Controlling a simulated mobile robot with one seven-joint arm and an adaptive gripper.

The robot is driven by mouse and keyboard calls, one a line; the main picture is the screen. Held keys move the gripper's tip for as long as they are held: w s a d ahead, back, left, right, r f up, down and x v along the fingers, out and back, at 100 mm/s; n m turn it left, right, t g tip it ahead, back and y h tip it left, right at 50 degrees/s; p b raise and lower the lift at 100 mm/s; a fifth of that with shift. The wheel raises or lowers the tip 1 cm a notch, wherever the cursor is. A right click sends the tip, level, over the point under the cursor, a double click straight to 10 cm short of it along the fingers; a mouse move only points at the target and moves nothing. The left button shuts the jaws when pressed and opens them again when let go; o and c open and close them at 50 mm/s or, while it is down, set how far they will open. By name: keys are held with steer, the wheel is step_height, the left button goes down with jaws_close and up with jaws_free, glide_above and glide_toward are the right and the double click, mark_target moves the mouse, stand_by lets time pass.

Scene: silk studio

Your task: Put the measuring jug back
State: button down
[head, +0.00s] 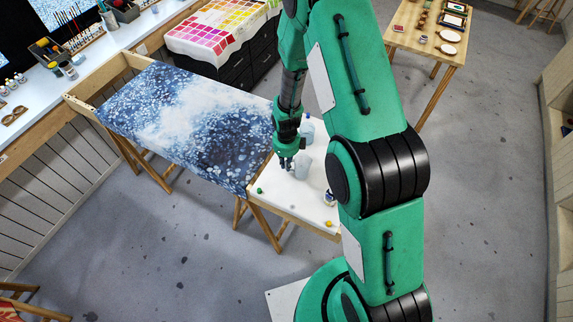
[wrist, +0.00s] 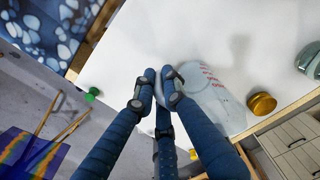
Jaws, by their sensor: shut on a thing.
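The measuring jug (wrist: 215,98) is clear and pale with red scale marks, and in the wrist view it is just right of my fingers. In the head view a pale vessel that looks like the jug (head: 303,168) is at the white end of the long table (head: 282,203). My gripper (head: 287,163) is beside it; its dark blue fingers also show in the wrist view (wrist: 158,90). The fingers are shut on the jug near its edge. The fingers hide part of it, and I cannot tell whether its base touches the table.
A second pale vessel (head: 307,128) stands behind, partly covered by my arm. A green cap (head: 259,191), a small jar (head: 329,198) and a yellow lid (head: 328,223) are near the table's front edge. Blue patterned cloth (head: 180,115) covers the table to the left.

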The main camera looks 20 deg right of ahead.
steer(key=shift+f, duration=0.25)
steer(key=shift+f, duration=0.2)
steer(key=c, duration=1.8)
jaws_free()
steer(key=shift+r, duration=0.1)
steer(key=shift+r, duration=0.15)
steer(key=shift+r+b, duration=0.65)
steer(key=shift+r, duration=5.35)
